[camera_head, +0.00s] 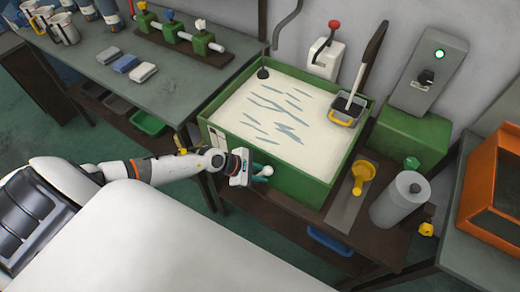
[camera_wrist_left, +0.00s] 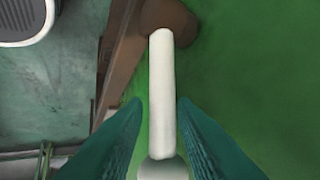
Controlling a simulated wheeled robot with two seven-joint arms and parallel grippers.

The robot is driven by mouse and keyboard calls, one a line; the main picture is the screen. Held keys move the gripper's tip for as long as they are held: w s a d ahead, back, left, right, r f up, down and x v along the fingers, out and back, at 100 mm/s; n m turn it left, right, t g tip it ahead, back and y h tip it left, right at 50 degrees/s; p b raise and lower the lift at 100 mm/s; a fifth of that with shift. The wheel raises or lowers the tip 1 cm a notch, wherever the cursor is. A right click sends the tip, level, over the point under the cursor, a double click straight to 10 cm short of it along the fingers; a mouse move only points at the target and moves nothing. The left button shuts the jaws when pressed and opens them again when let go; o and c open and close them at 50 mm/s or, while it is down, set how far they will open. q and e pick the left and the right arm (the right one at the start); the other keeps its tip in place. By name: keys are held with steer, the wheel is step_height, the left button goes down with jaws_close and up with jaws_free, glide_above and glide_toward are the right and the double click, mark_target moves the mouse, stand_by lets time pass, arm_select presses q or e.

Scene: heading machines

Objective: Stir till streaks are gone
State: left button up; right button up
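A green vat (camera_head: 320,188) holds an off-white liquid (camera_head: 262,122) with several grey-blue streaks across its surface. A white handle (camera_wrist_left: 161,90) sticks out at the vat's front wall; a pale knob (camera_head: 267,171) shows there in the head view. My left gripper (camera_head: 258,170) is at this front wall, by the handle. In the left wrist view its teal fingers (camera_wrist_left: 160,125) stand apart on either side of the handle, with green gaps showing, so it is open around it. My right gripper is not in view.
A ladle-like scoop (camera_head: 347,115) with a long dark handle rests at the vat's right rim. A workbench (camera_head: 110,75) with jugs and folded cloths is at the left.

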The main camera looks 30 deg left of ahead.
arm_select(q)
steer(key=shift+s+a+r, duration=0.15)
steer(key=shift+a+r, duration=0.05)
steer(key=shift+a, duration=0.05)
steer(key=b+v, duration=0.1)
steer(key=v, duration=1)
steer(key=shift+s+r+b, duration=0.2)
steer(key=shift+b, duration=0.1)
stand_by(0.4)
